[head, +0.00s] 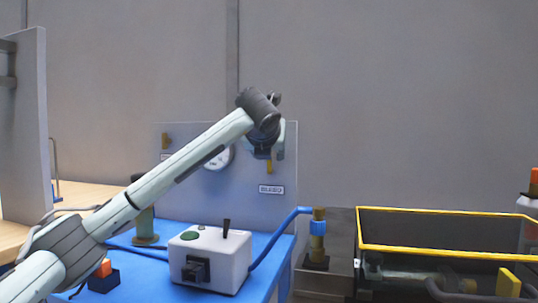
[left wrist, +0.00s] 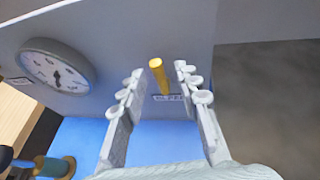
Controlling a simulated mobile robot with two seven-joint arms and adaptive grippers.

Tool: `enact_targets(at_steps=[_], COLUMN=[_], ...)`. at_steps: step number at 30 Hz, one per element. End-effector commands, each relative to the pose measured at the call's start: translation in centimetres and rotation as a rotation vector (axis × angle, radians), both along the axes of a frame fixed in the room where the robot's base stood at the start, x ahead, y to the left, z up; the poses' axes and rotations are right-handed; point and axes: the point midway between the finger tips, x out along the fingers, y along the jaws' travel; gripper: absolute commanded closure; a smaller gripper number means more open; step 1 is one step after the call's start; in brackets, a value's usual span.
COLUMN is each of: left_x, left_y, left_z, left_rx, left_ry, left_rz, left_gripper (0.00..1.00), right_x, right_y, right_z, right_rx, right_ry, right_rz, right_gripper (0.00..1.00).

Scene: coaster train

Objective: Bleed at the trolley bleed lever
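The yellow bleed lever (head: 269,166) hangs on the upright grey panel (head: 282,150), above a label (head: 271,189) that seems to read BLEED. My left arm reaches across to it, and my left gripper (head: 265,147) is at the panel, mostly hidden behind my wrist. In the left wrist view, my left gripper (left wrist: 158,84) is open, its fingers spread to either side of the yellow lever (left wrist: 158,76). A gap shows on both sides, so it does not grip the lever. The lever's end points towards the camera. My right gripper is not in view.
A round gauge (head: 218,158) is on the panel left of the lever. A white box (head: 209,258) with a black switch stands on the blue top (head: 170,236). A blue hose (head: 277,236) runs to a brass fitting (head: 318,225). A yellow-rimmed dark bin (head: 440,240) is at right.

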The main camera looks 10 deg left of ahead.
Motion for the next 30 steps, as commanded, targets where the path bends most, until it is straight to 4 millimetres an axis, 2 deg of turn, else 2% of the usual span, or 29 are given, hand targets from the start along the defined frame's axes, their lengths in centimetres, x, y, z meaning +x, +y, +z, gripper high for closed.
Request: enact_targets(at_steps=[5,12,18,22,30], left_x=[-2.4,-7.1,-9.8,-10.6,-10.7], left_y=[-0.4,-1.2,-1.7,-1.8,-1.8], left_z=[1.1,3.1,4.2,4.4,4.5], left_rx=[0.001,0.0,0.001,0.0,0.0], left_ry=[-0.004,-0.005,-0.002,0.0,0.0], left_rz=[-0.001,-0.002,0.0,0.001,0.0], left_gripper=[0.68,0.68,0.68,0.68,0.68], right_x=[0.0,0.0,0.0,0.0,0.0], right_y=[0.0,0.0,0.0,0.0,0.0], right_z=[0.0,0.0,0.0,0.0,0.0], right_rx=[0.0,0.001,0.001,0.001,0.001], right_ry=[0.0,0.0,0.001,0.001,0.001], right_rz=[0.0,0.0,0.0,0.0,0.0], right_gripper=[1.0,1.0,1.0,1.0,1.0])
